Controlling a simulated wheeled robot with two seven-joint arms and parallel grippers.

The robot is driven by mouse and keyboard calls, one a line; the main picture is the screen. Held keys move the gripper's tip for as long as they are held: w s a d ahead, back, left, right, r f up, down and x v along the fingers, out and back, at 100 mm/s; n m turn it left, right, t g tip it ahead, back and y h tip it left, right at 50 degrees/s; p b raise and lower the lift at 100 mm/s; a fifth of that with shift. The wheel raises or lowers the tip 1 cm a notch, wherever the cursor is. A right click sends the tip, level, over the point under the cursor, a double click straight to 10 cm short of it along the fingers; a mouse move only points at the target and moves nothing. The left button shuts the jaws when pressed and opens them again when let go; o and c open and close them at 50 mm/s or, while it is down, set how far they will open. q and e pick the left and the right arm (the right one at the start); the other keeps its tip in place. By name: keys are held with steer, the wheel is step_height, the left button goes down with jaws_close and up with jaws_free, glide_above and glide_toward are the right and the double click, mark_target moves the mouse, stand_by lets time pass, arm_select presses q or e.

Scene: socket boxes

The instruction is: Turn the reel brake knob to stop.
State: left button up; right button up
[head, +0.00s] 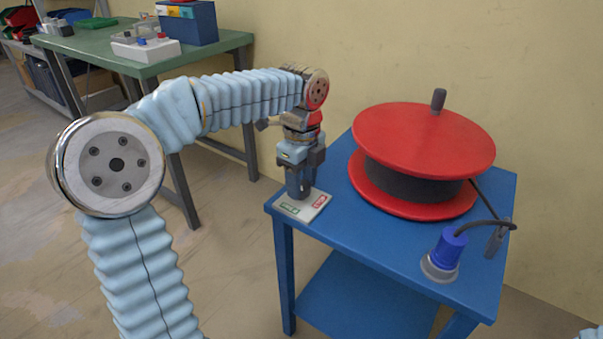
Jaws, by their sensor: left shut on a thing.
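The reel brake plate (312,207) lies on the near left corner of the blue table. It has a green label (290,209) on the left and a red label (319,199) on the right. My left gripper (298,191) points straight down over the plate and is shut on the brake knob. The fingers hide the knob, so I cannot tell which label it points to. The red cable reel (423,140) stands on the same table, right of the gripper. My right gripper is out of view.
The blue table (375,254) carries a blue plug (449,249) with a black cable at its front right. A green workbench (90,47) with a blue box (188,22) and a white socket box (146,48) stands behind at left. A wall closes the back.

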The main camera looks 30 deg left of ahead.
mark_target(302, 185)
arm_select(q)
steer(key=n+p, duration=0.1)
steer(key=n, duration=0.3)
steer(key=shift+r+n+p, duration=0.1)
steer(key=shift+n+p, duration=0.2)
steer(key=shift+p, duration=0.1)
steer(key=n+p, duration=0.1)
steer(key=n, duration=0.4)
steer(key=shift+w, duration=0.1)
steer(key=o, duration=1.1)
steer(key=shift+c, duration=0.2)
step_height(302, 185, up, 14)
steer(key=p, duration=0.2)
steer(key=shift+f, duration=0.2)
